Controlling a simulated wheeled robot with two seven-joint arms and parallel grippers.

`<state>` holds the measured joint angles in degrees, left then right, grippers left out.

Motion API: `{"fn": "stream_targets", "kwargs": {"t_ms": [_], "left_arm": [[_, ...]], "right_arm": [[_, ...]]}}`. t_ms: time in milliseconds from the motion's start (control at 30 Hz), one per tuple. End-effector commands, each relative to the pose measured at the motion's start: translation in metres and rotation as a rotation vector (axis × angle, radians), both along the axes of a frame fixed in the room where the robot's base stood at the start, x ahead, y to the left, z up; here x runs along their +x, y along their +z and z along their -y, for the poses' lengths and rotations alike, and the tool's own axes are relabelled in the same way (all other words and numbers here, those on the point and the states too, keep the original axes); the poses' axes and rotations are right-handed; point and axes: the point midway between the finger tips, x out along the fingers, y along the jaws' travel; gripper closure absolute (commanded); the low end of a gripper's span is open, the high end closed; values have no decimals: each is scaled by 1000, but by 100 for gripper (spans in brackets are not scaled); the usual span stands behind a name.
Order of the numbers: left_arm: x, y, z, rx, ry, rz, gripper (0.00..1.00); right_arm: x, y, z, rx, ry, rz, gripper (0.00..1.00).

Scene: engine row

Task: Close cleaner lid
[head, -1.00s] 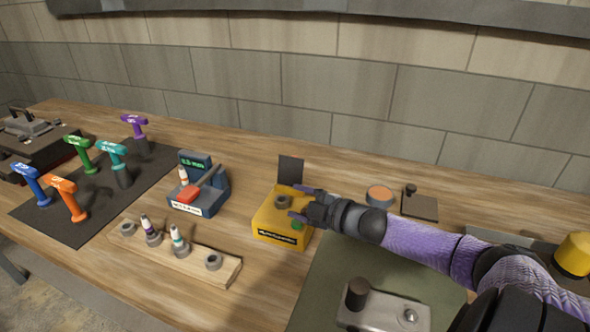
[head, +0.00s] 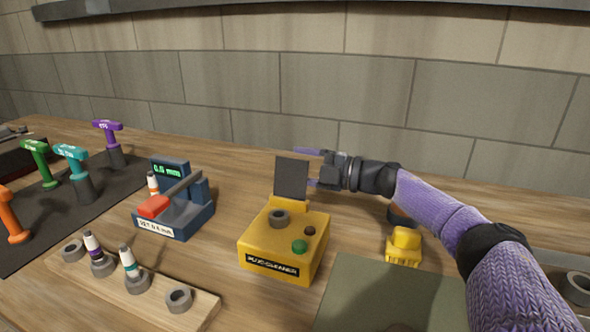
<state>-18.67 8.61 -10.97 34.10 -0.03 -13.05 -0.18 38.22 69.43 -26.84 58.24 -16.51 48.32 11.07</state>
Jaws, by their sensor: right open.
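The plug cleaner is a yellow box (head: 268,252) in the middle of the head view, with a dark hole collar, a green button and a small dark knob on top. Its lid (head: 291,178) is a dark flat plate standing upright at the box's back edge, so it is open. My right gripper (head: 308,167) is open and empty, with its fingers pointing left at the lid's upper right, one above the other. The lower finger is partly hidden behind the lid. I cannot tell whether it touches the lid. My left gripper is not in view.
A blue gauge stand (head: 180,220) with a red-ended lever stands left of the cleaner. A wooden rack (head: 130,296) with plugs lies in front left. Coloured T-handle tools stand on a dark mat (head: 40,228). A yellow part (head: 404,246) sits right, by a green mat (head: 385,298).

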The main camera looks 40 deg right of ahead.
Motion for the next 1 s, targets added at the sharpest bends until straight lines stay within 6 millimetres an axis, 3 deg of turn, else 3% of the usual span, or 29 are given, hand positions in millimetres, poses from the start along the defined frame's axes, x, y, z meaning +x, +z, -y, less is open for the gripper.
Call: {"fn": "stream_targets", "kwargs": {"t_ms": [200,467,567,800,1000], "left_arm": [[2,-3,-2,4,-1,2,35],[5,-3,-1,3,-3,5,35],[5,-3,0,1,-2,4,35],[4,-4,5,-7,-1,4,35],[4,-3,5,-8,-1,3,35]], "right_arm": [[15,0,-8,0,1,0,30],[16,0,-9,0,0,-1,30],[16,0,-9,0,0,-1,47],[16,0,-9,0,0,0,98],[16,0,-9,0,0,-1,100]]}}
